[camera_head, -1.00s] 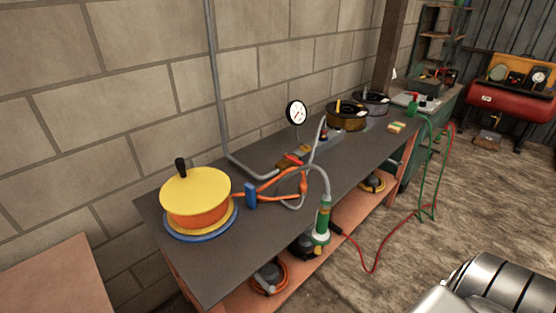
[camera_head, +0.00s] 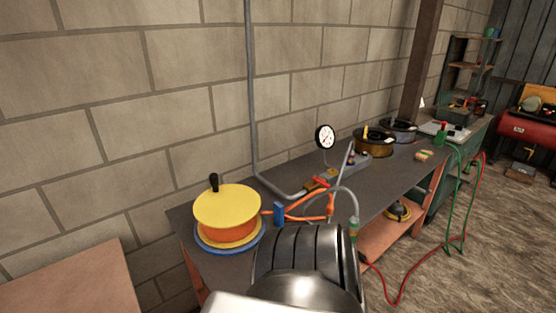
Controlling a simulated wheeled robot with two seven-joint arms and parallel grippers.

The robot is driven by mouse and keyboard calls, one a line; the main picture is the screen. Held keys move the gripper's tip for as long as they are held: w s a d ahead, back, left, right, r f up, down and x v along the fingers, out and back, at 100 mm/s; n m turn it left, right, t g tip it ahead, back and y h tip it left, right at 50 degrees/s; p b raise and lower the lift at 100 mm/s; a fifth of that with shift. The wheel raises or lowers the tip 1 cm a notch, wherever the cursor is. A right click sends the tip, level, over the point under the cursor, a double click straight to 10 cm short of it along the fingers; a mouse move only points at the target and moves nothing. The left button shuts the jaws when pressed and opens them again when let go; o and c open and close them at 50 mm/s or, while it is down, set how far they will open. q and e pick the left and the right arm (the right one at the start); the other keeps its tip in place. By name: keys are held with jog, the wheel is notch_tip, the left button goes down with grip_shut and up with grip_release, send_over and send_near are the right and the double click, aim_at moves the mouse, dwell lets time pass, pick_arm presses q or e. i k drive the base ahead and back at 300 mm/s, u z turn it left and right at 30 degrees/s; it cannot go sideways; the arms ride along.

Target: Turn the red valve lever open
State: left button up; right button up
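The red valve lever (camera_head: 318,182) is small and sits on the pipe fitting on the workbench, below the pressure gauge (camera_head: 325,137). A grey pipe (camera_head: 251,100) runs down the wall and bends along the bench to this fitting. The lever is too small to tell its exact angle. A dark ribbed, shiny part of my own arm (camera_head: 308,262) fills the bottom middle and covers the bench front. No gripper fingers show, and nothing touches the lever.
A yellow-topped orange reel (camera_head: 227,208) stands at the bench's left end. Orange and grey hoses lie near a blue clamp (camera_head: 279,213). The block wall is behind. Open floor (camera_head: 500,225) lies to the right.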

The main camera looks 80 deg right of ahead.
aim_at(321, 182)
jog(key=u, duration=0.05)
jog(key=k, duration=2.1)
jog(key=z, duration=2.5)
jog(key=i, duration=0.4)
jog(key=z, duration=0.1)
